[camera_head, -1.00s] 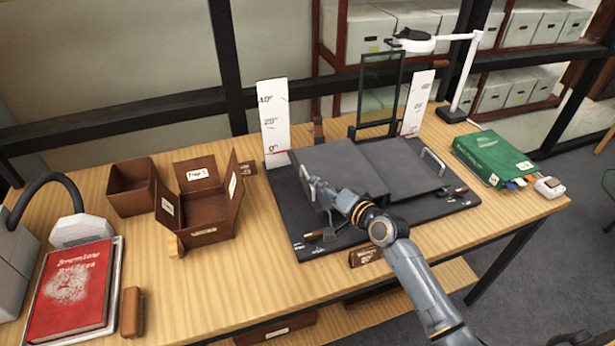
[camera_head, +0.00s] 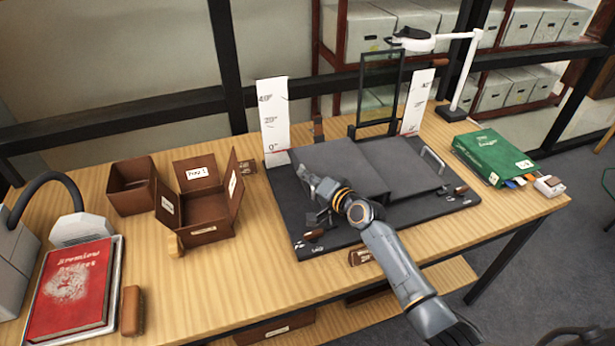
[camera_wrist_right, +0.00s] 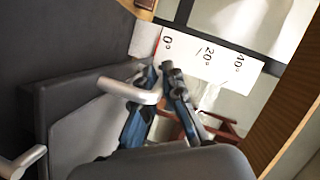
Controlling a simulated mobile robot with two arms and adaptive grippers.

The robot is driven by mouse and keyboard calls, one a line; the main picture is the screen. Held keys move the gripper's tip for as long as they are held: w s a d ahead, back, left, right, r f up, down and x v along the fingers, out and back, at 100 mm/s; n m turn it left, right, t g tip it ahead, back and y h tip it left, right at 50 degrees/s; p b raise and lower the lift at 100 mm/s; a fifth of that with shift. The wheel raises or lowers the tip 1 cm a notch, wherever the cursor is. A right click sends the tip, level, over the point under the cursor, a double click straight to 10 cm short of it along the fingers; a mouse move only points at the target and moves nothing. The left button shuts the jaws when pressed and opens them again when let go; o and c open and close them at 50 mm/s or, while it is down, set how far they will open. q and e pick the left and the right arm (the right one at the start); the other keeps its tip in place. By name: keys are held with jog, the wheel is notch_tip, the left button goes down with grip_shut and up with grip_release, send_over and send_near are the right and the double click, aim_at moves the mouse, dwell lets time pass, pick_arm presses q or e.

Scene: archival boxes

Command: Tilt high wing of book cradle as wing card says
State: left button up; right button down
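The dark grey book cradle stands on the table, with its left wing (camera_head: 335,163) and right wing (camera_head: 405,165) side by side. The left wing looks slightly higher where they meet. My right gripper (camera_head: 312,190) is at the left wing's outer front side. In the right wrist view its fingers (camera_wrist_right: 160,80) converge beside a silver handle (camera_wrist_right: 125,89). The handle partly covers one finger, so I cannot tell whether they close on it. The wing card (camera_head: 362,257) lies at the cradle's front, partly behind my arm; its lettering is unreadable. My left gripper is out of view.
Angle scales stand behind the cradle at left (camera_head: 272,115) and right (camera_head: 417,100), with a glass panel (camera_head: 380,85) between. Open brown boxes (camera_head: 205,210) stand left, and a green book (camera_head: 495,157) lies right. A red book (camera_head: 70,290) lies front left.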

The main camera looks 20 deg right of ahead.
notch_tip(320, 180, up, 7)
jog(key=d+m+t+y, duration=0.1)
jog(key=d+m, duration=0.1)
jog(key=m, duration=0.1)
jog(key=shift+d, duration=0.35)
jog(key=c, duration=1.5)
grip_release()
jog(key=shift+w, duration=0.1)
jog(key=shift+o, duration=0.3)
jog(key=v, duration=1.2)
jog(key=shift+f, duration=0.1)
